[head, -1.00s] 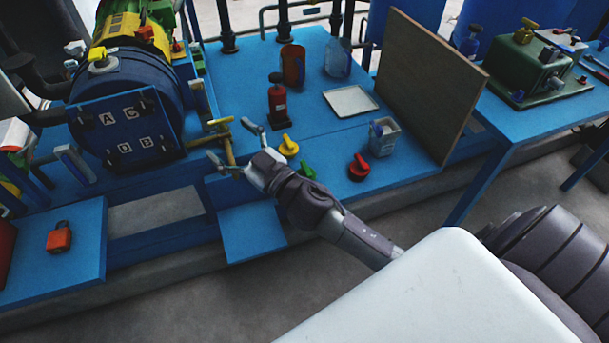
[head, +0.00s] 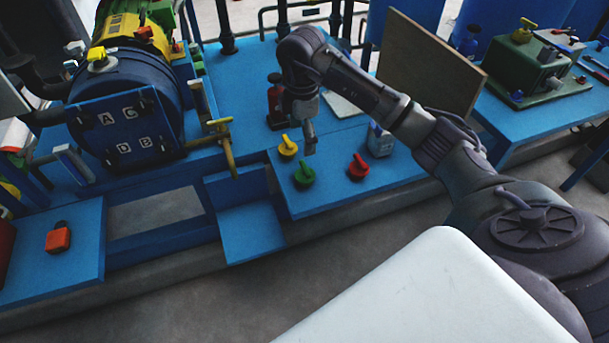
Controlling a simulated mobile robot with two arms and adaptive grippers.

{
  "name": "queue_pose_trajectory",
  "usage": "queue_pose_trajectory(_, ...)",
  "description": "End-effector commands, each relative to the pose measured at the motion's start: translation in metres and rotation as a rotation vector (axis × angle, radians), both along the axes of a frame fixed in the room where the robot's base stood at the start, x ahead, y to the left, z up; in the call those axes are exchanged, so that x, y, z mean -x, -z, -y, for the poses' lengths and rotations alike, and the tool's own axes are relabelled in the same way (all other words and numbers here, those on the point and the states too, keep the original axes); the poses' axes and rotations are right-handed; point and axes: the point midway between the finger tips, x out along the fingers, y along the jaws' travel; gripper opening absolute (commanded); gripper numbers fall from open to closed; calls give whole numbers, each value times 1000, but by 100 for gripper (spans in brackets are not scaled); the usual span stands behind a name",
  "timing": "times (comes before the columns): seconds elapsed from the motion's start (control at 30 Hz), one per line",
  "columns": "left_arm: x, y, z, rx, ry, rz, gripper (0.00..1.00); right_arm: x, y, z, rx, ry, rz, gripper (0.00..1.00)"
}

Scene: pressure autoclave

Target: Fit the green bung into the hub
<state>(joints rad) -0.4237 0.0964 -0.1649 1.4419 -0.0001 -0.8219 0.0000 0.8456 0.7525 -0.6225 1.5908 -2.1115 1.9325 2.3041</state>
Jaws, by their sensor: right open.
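The green bung (head: 304,175) sits on the blue bench near its front edge, between a yellow bung (head: 287,147) and a red bung (head: 359,168). My right gripper (head: 311,150) points down just above and behind the green bung. It is open, seen nearly edge-on, with nothing visible between its fingers. The blue drum door (head: 127,130) with letters A, C, D and B is at the left. I cannot make out which part is the hub. My left gripper is out of view.
A yellow rod handle (head: 229,155) stands beside the drum. A dark red bottle (head: 275,100), a white tray (head: 343,106) and a clear container (head: 380,141) are around my right arm. A brown board (head: 430,65) stands upright behind. An orange block (head: 58,238) lies at lower left.

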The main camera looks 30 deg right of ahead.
Motion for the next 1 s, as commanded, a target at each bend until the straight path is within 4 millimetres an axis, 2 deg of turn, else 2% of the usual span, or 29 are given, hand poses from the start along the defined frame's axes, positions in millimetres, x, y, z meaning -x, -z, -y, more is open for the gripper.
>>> queue_pose_trajectory(0.3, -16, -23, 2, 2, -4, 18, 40, 2, 63, -1, -2, -2, -6, 88)
queue_pose_trajectory(0.4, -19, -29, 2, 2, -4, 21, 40, 1, 75, -1, -4, -3, -4, 88)
queue_pose_trajectory(0.57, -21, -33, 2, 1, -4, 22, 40, 2, 84, 0, -4, -5, -2, 88)
queue_pose_trajectory(0.83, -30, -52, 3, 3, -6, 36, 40, 6, 123, 4, -4, -5, -4, 88)
queue_pose_trajectory(1.0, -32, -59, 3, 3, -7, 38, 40, 6, 133, 4, -5, -5, -3, 88)
